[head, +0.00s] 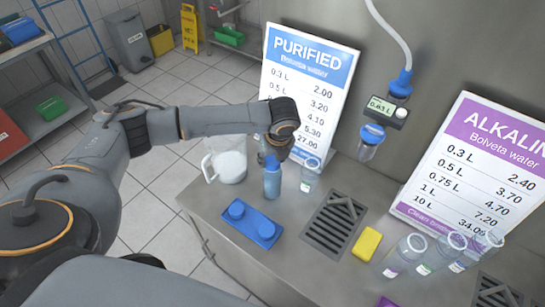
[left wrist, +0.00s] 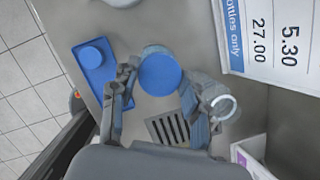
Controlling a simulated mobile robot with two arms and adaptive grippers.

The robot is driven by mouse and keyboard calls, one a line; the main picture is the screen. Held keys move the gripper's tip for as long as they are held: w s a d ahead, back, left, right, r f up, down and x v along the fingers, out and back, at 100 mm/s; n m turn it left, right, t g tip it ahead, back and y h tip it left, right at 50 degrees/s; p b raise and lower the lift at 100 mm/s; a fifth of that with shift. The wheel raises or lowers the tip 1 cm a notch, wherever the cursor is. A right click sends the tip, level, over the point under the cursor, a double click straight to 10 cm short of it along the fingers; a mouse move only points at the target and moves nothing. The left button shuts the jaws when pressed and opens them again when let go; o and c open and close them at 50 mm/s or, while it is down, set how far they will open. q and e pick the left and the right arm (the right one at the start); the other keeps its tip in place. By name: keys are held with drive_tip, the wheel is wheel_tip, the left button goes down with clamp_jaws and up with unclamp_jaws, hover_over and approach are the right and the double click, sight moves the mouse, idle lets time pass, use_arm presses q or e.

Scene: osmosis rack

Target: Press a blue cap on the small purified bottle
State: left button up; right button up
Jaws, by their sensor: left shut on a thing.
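A small bottle (head: 272,184) stands upright on the steel counter with a blue cap (head: 271,161) at its mouth. I cannot tell whether the cap is fully seated. My left gripper (head: 279,152) points down over it. My right gripper is not in view.
A clear open bottle (head: 310,176) stands close to the right of the capped one. A white-filled jug (head: 229,162) is behind left. A drain grate (head: 331,226), yellow sponge (head: 367,244) and several open bottles (head: 438,252) are to the right. The PURIFIED sign (head: 308,88) stands behind.

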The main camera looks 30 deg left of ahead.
use_arm(q)
drive_tip(key=shift+s+f, duration=0.2)
drive_tip(key=shift+f, duration=0.05)
idle(0.4)
drive_tip(key=shift+p, duration=0.6)
idle(0.4)
drive_tip(key=o, duration=1.2)
drive_tip(key=shift+w, duration=0.2)
drive_tip(key=o, duration=0.6)
drive_tip(key=shift+r, duration=0.15)
drive_tip(key=shift+c, duration=0.2)
